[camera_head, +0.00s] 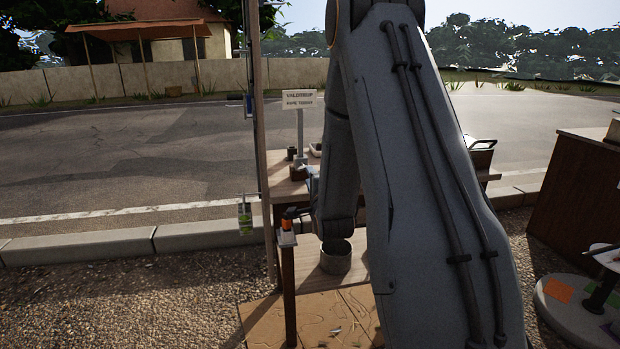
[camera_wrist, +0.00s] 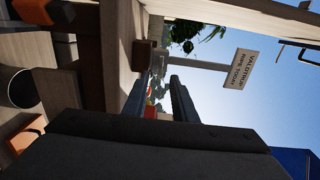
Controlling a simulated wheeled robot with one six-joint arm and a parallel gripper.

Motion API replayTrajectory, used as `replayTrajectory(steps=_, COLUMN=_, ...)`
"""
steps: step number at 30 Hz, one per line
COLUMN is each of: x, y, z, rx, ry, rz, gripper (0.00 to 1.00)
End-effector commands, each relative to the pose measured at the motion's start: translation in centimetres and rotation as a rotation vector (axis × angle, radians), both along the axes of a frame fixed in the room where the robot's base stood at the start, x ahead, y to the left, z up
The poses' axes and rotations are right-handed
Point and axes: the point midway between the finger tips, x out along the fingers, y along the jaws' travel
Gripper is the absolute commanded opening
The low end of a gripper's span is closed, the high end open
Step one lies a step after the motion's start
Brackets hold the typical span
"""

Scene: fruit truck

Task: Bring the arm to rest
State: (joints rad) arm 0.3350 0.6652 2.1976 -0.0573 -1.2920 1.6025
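My arm (camera_head: 400,170) fills the middle and right of the head view, reaching down toward the wooden stand. Its lower end is beside the stand's front post, and my gripper is too small and covered there to make out clearly. In the wrist view, my gripper (camera_wrist: 161,88) shows as a dark body along the bottom with dark fingers reaching up. A gap shows between the fingers, with small red and orange things in the background. I see nothing held in it.
The wooden stand (camera_head: 288,190) carries a sign (camera_head: 299,99), also in the wrist view (camera_wrist: 240,78). An orange-topped item (camera_head: 289,214) is on a front post. A round container (camera_head: 336,257) stands lower down. A brown counter (camera_head: 565,195) is at right. Gravel lies open at left.

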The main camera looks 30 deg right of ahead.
Motion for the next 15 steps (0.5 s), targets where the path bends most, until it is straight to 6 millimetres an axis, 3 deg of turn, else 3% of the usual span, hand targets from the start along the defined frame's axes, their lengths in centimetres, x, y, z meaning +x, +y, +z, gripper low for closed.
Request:
replayTrajectory(steps=11, x=0.0, y=0.2, z=0.0, rx=-0.009, ry=0.016, rz=0.002, gripper=0.25)
replayTrajectory(steps=15, x=-0.6, y=2.0, z=0.0, rx=-0.085, ry=0.146, rz=0.028, gripper=0.25)
